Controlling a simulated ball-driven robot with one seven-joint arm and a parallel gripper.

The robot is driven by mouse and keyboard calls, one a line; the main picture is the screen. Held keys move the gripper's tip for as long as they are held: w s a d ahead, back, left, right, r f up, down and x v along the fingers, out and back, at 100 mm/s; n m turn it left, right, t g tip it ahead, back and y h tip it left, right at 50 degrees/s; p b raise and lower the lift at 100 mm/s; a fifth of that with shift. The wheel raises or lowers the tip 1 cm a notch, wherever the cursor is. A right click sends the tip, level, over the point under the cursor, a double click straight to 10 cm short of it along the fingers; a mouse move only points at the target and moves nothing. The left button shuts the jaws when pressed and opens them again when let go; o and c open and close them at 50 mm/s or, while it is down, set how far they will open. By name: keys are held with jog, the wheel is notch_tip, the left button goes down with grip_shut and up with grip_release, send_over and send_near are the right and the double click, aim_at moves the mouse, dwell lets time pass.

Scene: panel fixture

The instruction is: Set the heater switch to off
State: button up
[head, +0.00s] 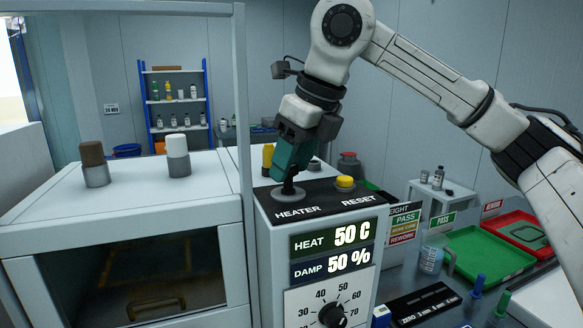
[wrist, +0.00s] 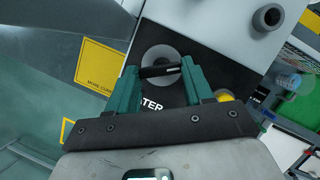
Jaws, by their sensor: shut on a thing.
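The heater switch (head: 288,194) is a dark lever on a round grey base. It stands on the sloped black top of the control box, behind the HEATER label. My gripper (head: 290,178) comes down on it from above, and its green fingers hide most of the lever. In the wrist view the black lever (wrist: 160,71) lies between the two green fingertips of my gripper (wrist: 158,69), which are shut on it. The lever's exact tilt is hard to tell. The HEAT display (head: 333,238) reads 50 C.
A yellow RESET button (head: 345,183) sits right of the switch. Below are a DAMP display (head: 333,264) reading 50 % and a black dial (head: 332,315). A cabinet (head: 110,205) with brown and white-topped knobs stands left. Green (head: 485,253) and red trays lie right.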

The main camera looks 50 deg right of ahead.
jog(key=n, duration=0.2)
jog(key=n+y, duration=0.2)
jog(key=n, duration=0.1)
jog(key=shift+w+d+n+g, duration=0.1)
jog(key=shift+d+n+g, duration=0.15)
jog(key=shift+n+g, duration=0.05)
jog(key=n+y, duration=0.1)
jog(key=n, duration=0.1)
jog(key=n+g+p, duration=0.1)
jog(key=n, duration=0.2)
jog(key=shift+w+d+y, duration=0.15)
jog(key=shift+y, duration=0.25)
jog(key=shift+n+p, duration=0.3)
jog(key=shift+n, duration=0.1)
jog(key=o, duration=1)
jog(key=shift+g, duration=0.3)
jog(key=shift+o, duration=0.2)
jog(key=v, duration=1)
jog(key=shift+r, duration=0.4)
jog(key=shift+d, duration=0.15)
